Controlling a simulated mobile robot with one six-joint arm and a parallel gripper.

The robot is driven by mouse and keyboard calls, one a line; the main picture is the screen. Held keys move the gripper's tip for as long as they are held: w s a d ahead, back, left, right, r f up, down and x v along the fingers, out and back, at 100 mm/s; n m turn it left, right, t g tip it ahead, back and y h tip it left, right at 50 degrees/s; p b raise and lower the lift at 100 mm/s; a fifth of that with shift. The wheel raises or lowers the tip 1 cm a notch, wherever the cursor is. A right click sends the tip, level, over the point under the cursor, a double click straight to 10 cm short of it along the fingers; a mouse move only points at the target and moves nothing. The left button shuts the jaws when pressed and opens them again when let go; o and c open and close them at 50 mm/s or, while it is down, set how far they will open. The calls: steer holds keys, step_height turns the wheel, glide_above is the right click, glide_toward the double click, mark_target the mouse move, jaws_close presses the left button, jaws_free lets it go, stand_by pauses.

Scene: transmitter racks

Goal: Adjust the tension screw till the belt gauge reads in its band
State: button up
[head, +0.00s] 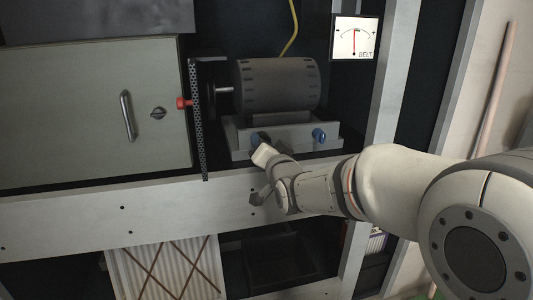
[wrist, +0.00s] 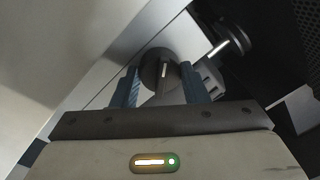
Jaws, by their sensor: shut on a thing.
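The belt gauge (head: 355,38) is a white dial marked BELT at the upper right of the head view. Its red needle stands nearly upright near the middle of the scale; the band's limits are too small to read. My gripper (head: 262,141) is at the left front of the grey motor base. In the wrist view, the blue fingers of my gripper (wrist: 160,85) are shut on a dark round screw head (wrist: 154,68) with a pale line across it, which I take for the tension screw. In the head view my gripper mostly hides this screw.
A perforated guard (head: 201,125) and a red knob (head: 183,103) are at left.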

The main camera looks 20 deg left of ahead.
steer(key=shift+d+m+b, duration=0.1)
steer(key=shift+m+b, duration=0.35)
steer(key=shift+m, duration=0.45)
steer(key=o, duration=1)
steer(key=shift+w, duration=0.1)
steer(key=shift+p+v, duration=0.8)
steer(key=shift+v, duration=3.1)
